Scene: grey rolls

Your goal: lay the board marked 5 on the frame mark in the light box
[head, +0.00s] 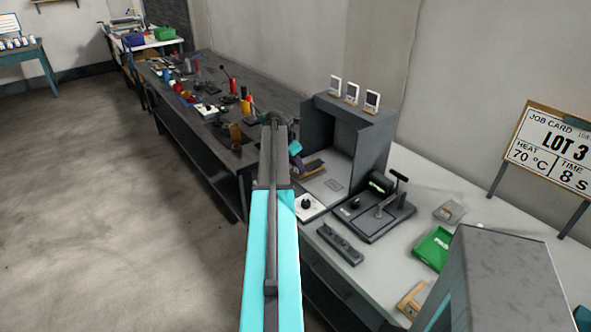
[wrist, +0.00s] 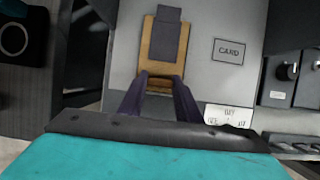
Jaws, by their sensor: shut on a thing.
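The grey light box (head: 375,140) stands open at the front on the pale bench. The frame mark (head: 333,184) lies on its light floor; in the wrist view it is a thin rectangle around the word CARD (wrist: 229,51). My gripper (wrist: 162,80) is shut on a tan board (wrist: 146,57) with a dark grey piece on it. The board is over the light floor, left of the mark. I cannot read a number on it. In the head view my gripper (head: 303,168) is at the left of the box opening, and my arm partly hides it.
Three small cards on stands (head: 352,92) stand on top of the box. A white dial unit (head: 308,206) and a black press (head: 375,210) are in front. A green tray (head: 433,248) lies right. The job card (head: 550,150) reads LOT 3, 70 °C, 8 S.

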